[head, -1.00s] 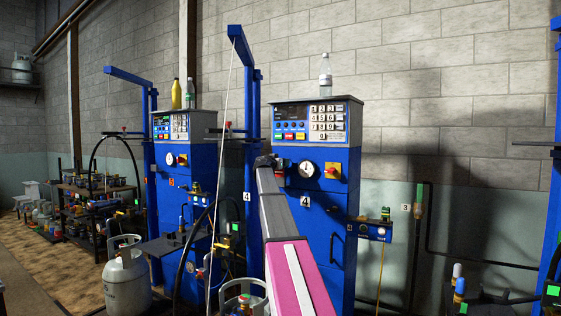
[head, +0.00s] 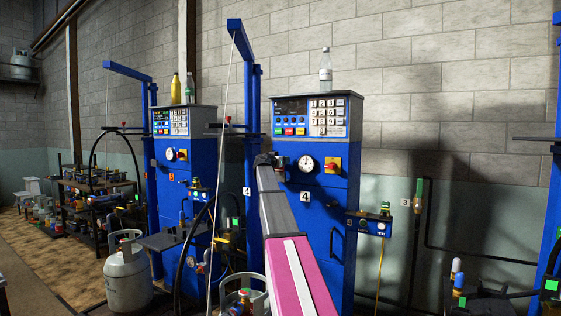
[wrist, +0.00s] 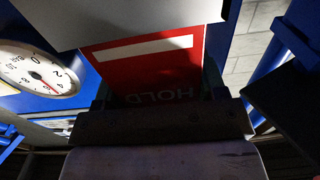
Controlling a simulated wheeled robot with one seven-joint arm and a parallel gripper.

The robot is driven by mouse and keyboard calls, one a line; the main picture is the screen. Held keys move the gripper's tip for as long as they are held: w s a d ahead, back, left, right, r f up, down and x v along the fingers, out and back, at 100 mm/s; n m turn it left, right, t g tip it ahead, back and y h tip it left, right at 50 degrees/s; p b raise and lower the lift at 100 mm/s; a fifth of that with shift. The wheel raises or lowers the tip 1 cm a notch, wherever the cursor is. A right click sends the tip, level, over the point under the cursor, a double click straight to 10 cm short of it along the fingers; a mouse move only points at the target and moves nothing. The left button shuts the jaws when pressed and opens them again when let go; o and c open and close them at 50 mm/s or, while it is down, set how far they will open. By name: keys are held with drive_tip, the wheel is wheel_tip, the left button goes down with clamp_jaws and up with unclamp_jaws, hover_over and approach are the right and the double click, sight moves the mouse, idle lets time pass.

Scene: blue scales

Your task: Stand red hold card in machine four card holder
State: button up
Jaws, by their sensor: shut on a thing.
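The red hold card (wrist: 150,72) has a white stripe, and its word HOLD reads upside down in the wrist view. My gripper (wrist: 160,100) is shut on the card's near edge, with its dark fingers at the bottom of that view. In the head view, my gripper (head: 266,160) is in front of blue machine four (head: 322,230), just left of its round gauge (head: 306,163). A pale panel (wrist: 150,18) borders the card's far edge; I cannot tell whether they touch. I cannot make out the card holder. The card is not clear in the head view.
The gauge (wrist: 38,72) is close on the left in the wrist view. A red and yellow switch (head: 333,167) sits right of it. A clear bottle (head: 326,69) stands on the machine. A blue post (head: 250,130) rises left of it, and gas cylinders (head: 127,275) stand below.

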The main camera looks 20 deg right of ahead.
drive_tip(key=shift+f, duration=0.7)
idle(0.3)
drive_tip(key=o, duration=1)
drive_tip(key=shift+o, duration=0.2)
drive_tip(key=shift+a, duration=0.1)
drive_tip(key=v, duration=1)
drive_tip(key=shift+s+a, duration=0.2)
drive_tip(key=shift+s, duration=0.1)
